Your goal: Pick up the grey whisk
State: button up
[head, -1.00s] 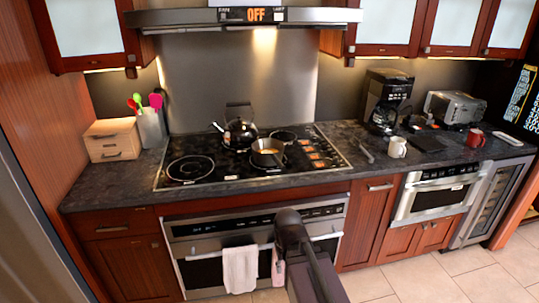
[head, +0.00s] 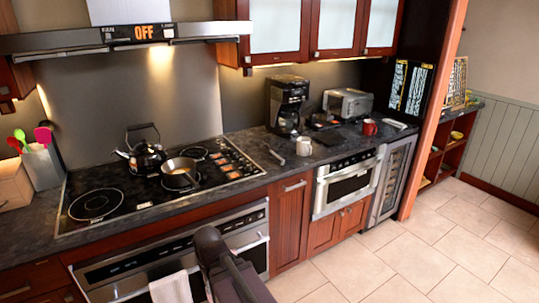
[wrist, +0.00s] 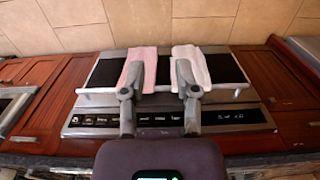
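A thin grey utensil (head: 275,154) lies on the dark counter between the cooktop and the white mug. It may be the whisk, but it is too small to tell. My gripper (wrist: 159,68) is open and empty in the wrist view, with its two fingers apart. The oven front with two hanging towels lies beyond the fingers. In the head view only my dark arm shows, low in front of the oven, well apart from the grey utensil; the fingertips are hidden there.
The cooktop (head: 95,203) carries a kettle (head: 148,158) and a pan (head: 180,178). A coffee maker (head: 286,103), white mug (head: 304,146), toaster oven (head: 347,104) and red mug (head: 369,127) stand on the counter at right. The tiled floor (head: 420,245) is clear.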

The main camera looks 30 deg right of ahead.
aim_at(282, 161)
jog(key=u, duration=0.2)
jog(key=k, duration=0.55)
jog(key=z, duration=1.9)
jog(key=i, duration=0.95)
jog(key=z, duration=0.05)
